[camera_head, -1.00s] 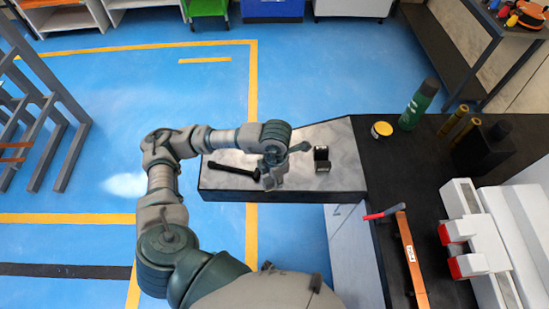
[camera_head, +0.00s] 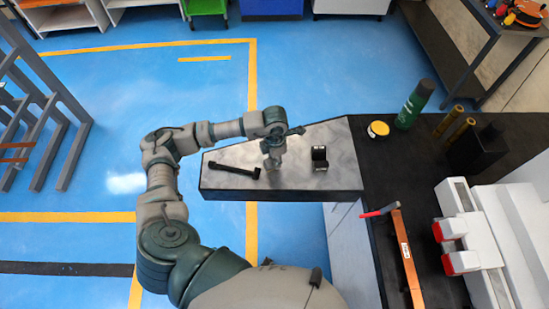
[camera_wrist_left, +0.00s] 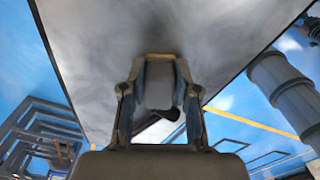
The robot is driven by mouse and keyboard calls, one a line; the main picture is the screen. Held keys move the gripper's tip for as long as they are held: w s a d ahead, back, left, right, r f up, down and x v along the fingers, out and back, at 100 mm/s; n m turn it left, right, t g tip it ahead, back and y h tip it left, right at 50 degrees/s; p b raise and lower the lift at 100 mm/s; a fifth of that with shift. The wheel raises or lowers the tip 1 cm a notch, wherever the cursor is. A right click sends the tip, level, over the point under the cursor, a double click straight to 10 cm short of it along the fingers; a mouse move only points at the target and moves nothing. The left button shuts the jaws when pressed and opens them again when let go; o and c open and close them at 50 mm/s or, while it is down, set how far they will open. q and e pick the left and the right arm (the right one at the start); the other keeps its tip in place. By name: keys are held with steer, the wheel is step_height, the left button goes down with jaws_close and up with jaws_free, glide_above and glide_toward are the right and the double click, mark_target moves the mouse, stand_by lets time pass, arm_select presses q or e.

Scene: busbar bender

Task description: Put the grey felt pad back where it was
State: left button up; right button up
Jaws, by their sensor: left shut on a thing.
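My left gripper (camera_head: 272,160) is over the pale grey tabletop (camera_head: 330,180), between a black bar-shaped tool and a small black block. In the left wrist view its fingers (camera_wrist_left: 162,75) are shut on a plain grey piece (camera_wrist_left: 160,92), which looks like the grey felt pad. The pad cannot be made out in the head view, where the gripper hides it. Whether the pad touches the tabletop cannot be told. My right gripper is not in view.
The black tool (camera_head: 235,170) lies left of the gripper and the black block (camera_head: 319,158) stands right of it. A yellow-lidded tin (camera_head: 378,129) and a green bottle (camera_head: 415,103) stand on the dark bench. A red-handled tool (camera_head: 380,210) lies nearer.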

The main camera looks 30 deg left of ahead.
arm_select(q)
steer(key=o, duration=1)
steer(key=shift+d, duration=0.1)
steer(key=shift+r, duration=0.3)
step_height(320, 180, up, 12)
steer(key=shift+f+b, duration=0.25)
steer(key=shift+b, duration=0.5)
steer(key=shift+s+f, duration=0.1)
